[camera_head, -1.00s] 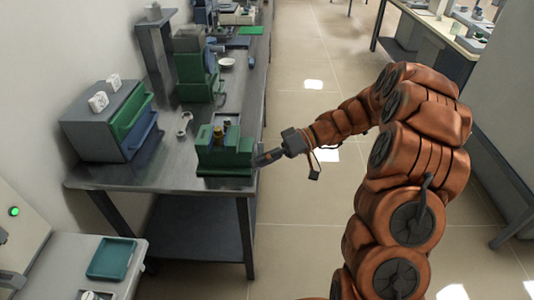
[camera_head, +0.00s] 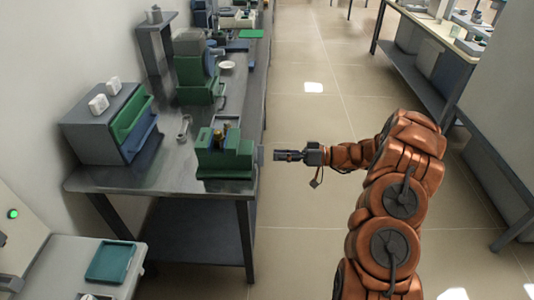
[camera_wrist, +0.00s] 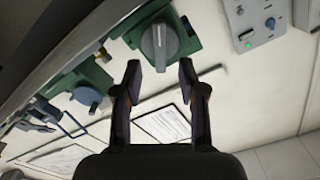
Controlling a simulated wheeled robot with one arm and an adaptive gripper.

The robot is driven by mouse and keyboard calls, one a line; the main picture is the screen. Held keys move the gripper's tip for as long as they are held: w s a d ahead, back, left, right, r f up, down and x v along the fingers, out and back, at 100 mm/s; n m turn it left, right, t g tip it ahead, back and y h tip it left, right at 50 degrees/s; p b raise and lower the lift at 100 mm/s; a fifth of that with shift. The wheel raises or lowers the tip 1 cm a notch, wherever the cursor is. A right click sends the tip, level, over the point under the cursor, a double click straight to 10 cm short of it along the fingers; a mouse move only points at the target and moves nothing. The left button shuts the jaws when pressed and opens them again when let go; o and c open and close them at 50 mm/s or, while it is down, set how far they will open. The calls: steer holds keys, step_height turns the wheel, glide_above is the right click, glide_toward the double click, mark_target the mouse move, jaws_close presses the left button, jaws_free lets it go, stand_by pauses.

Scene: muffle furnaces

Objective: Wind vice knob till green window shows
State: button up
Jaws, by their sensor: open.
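The green vice (camera_head: 225,160) stands at the front right corner of the steel bench, with small brass-coloured parts on top. A grey knob (camera_head: 261,155) sits on its right side. In the wrist view, the green vice body (camera_wrist: 128,27) is at the top, and its grey knob (camera_wrist: 158,42) lies beyond the gap between the fingers, apart from them. My gripper (camera_head: 276,155) is just right of the knob, pointing left at it. In the wrist view my gripper (camera_wrist: 160,75) is open and empty. I cannot make out a green window on the vice.
A drawer box (camera_head: 105,125) with green and blue drawers stands at the bench's left. A wrench-like tool (camera_head: 184,129) lies behind the vice, with another green machine (camera_head: 194,70) farther back. A side table with a teal tray (camera_head: 110,262) is front left. The aisle floor (camera_head: 310,120) is clear.

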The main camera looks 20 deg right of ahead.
mark_target(259, 156)
steer(key=shift+p+x, duration=0.5)
steer(key=shift+x, duration=1.8)
jaws_close()
